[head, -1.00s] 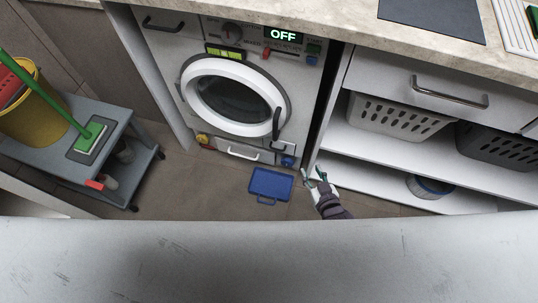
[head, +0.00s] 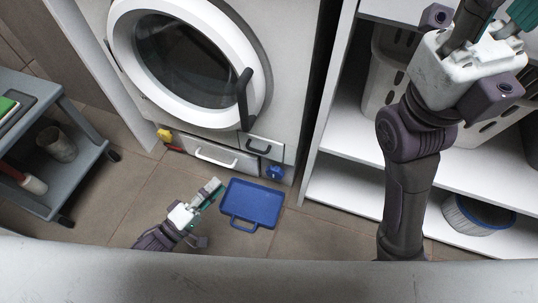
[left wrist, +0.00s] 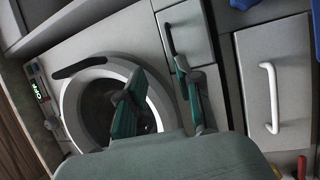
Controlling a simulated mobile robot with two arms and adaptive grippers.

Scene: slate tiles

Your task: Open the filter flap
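The washing machine's foot has two closed panels, and no label shows which is the filter flap. A small panel with a black handle (head: 260,147) is at right; it also shows in the left wrist view (left wrist: 183,28). A wider panel with a white handle (head: 215,157) is to its left, also in the left wrist view (left wrist: 272,97). My left gripper (head: 215,189) is low in front of these panels, left of the blue tray, apart from both handles. Its fingers (left wrist: 160,98) are spread and empty. My right gripper (head: 490,25) is raised before the shelves, its fingers cut off by the frame's top.
A blue tray (head: 252,201) lies on the floor before the machine. The round door (head: 246,60) above is closed. A grey trolley (head: 40,175) stands at left. White shelving at right holds baskets (head: 378,90) and a round blue-rimmed item (head: 480,213).

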